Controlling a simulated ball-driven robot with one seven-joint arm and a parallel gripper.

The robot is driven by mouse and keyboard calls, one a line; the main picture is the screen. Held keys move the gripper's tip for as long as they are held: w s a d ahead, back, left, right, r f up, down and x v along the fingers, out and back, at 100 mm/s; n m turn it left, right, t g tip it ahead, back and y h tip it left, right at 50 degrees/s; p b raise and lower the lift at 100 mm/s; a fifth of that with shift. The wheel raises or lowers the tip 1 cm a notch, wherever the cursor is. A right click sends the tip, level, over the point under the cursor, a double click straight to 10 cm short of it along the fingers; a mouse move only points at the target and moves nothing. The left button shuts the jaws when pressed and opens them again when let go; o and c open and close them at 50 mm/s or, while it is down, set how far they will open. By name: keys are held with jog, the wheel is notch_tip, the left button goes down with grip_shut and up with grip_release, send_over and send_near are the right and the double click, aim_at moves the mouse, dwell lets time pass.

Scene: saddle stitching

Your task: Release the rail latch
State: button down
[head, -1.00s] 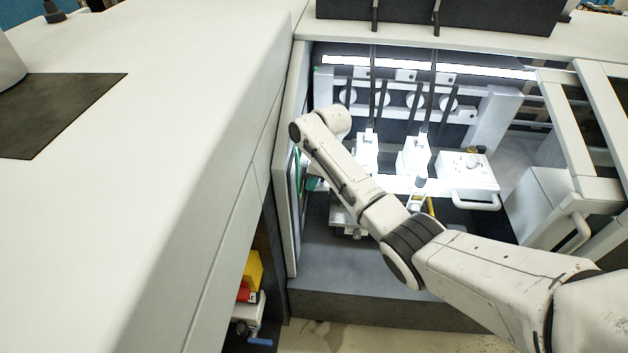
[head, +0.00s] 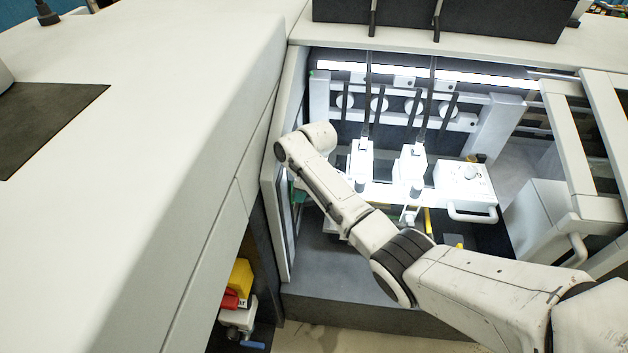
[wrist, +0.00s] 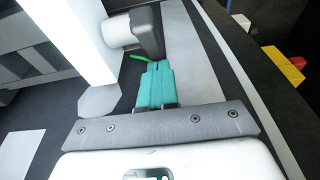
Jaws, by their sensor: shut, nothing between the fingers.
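My gripper's two teal fingers (wrist: 155,86) are pressed together in the wrist view, with nothing between them. Just beyond the fingertips is a dark rounded block (wrist: 148,32) joined to a white cylinder (wrist: 118,33). A thin green piece (wrist: 140,58) shows beside the block, close to the tips; I cannot tell whether they touch. In the head view my arm reaches into the open machine bay at its left side, and my wrist largely hides the gripper. I cannot clearly identify the rail latch. A yellow lever-like part (head: 428,221) stands behind my forearm.
Two white stitching heads (head: 361,160) (head: 411,163) and a white box with a handle (head: 464,186) stand in the bay. The bay's left wall (head: 283,190) is close to my wrist. Red and yellow parts (head: 238,285) sit in a lower opening. Pale frame bars (head: 575,150) stand at right.

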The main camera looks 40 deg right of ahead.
dwell(0.6)
jog(key=shift+r, duration=0.15)
jog(key=shift+r+p, duration=0.65)
jog(key=shift+p, duration=0.2)
notch_tip(320, 180, up, 10)
jog(key=r, duration=0.1)
send_over(309, 200)
jog(key=shift+w+f, duration=0.1)
jog(key=shift+f, duration=0.15)
